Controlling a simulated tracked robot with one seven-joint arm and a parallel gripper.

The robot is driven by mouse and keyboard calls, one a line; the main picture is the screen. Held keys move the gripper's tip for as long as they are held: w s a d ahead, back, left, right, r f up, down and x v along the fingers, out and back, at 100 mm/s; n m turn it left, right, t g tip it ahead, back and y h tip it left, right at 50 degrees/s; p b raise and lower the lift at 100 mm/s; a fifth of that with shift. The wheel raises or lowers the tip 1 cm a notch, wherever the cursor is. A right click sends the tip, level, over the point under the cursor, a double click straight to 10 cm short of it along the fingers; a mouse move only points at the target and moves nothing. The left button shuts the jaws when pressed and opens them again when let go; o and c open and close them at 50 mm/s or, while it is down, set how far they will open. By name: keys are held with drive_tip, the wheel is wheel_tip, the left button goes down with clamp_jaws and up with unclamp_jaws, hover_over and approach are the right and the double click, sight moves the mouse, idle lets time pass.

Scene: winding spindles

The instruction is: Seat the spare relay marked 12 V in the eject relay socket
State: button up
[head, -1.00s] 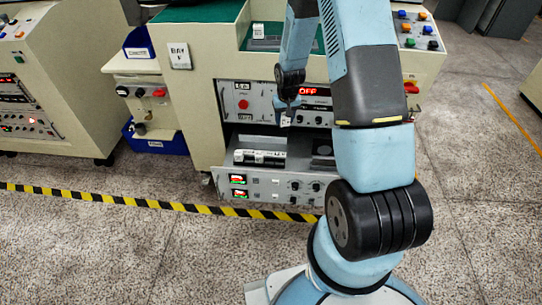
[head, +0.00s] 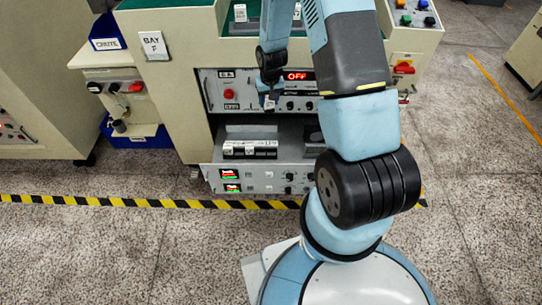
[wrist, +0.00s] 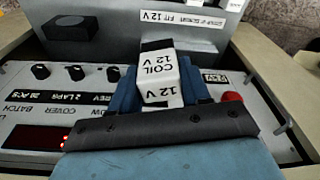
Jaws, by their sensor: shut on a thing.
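In the wrist view my gripper (wrist: 160,95) is shut on the relay (wrist: 160,78), a small white block with a black band. Its labels read "COIL 12 V" and "12 V". In the head view my gripper (head: 268,103) is small, in front of the bay's front panel and above the open drawer (head: 260,180). The relay is held clear of the drawer. A row of black and white pieces (head: 250,149) sits in the drawer. The wrist view shows a "FIT 12V" label (wrist: 200,20) beyond the relay. I cannot make out the eject relay socket.
The front panel (head: 235,92) has a red button and a lit "OFF" display (head: 297,76). A dark block (wrist: 70,28) lies in the drawer. A blue bin (head: 107,30) stands at left. Striped floor tape (head: 150,203) runs before the cabinet; the floor in front is clear.

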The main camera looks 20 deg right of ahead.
drive_tip(key=s+d+f+m, duration=0.2)
drive_tip(key=s+f+m, duration=0.1)
drive_tip(key=s+f, duration=1.2)
drive_tip(key=shift+h, duration=0.3)
drive_tip(key=w+f, duration=0.2)
drive_tip(key=w, duration=0.2)
drive_tip(key=w+a+f, duration=0.1)
drive_tip(key=w+f, duration=0.2)
drive_tip(key=w, duration=0.1)
drive_tip(key=w+a+f, duration=0.1)
drive_tip(key=w+f, duration=0.1)
drive_tip(key=w, duration=0.2)
drive_tip(key=shift+f, duration=0.4)
drive_tip(key=shift+s+d+f, duration=0.1)
drive_tip(key=shift+f, duration=1.5)
clamp_jaws()
drive_tip(key=o, duration=1.1)
unclamp_jaws()
drive_tip(key=shift+c, duration=0.2)
drive_tip(key=shift+r, duration=0.1)
